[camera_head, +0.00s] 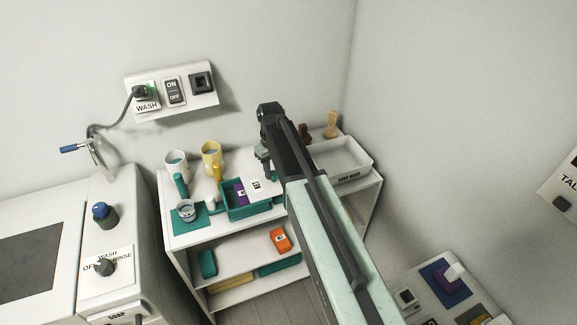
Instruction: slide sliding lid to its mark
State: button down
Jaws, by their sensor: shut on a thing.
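The sliding lid (259,188) looks like a small white plate with a dark printed mark. It lies over the right part of a teal open box (236,213) on the white shelf unit. A purple thing (240,193) shows in the uncovered left part of the box. My gripper (266,170) reaches down at the back of the lid and is shut on it. The exact grip and any handle are too small to see. My arm covers the area right of the lid, and I cannot make out the mark for it.
A white tray (344,167) stands right of my arm. Wall sockets (172,89) are behind. A white appliance (60,250) is at left.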

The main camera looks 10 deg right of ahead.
aim_at(258, 184)
jog(key=a, duration=0.3)
jog(key=s+a, duration=0.1)
jog(key=a, duration=0.2)
jog(key=shift+s, duration=0.1)
jog(key=c, duration=1)
grip_release()
jog(key=shift+c, duration=0.2)
jog(key=shift+r, duration=0.15)
notch_tip(258, 184, up, 8)
jog(key=p, duration=0.7)
jog(key=shift+f+p, duration=0.25)
jog(key=shift+p, duration=0.15)
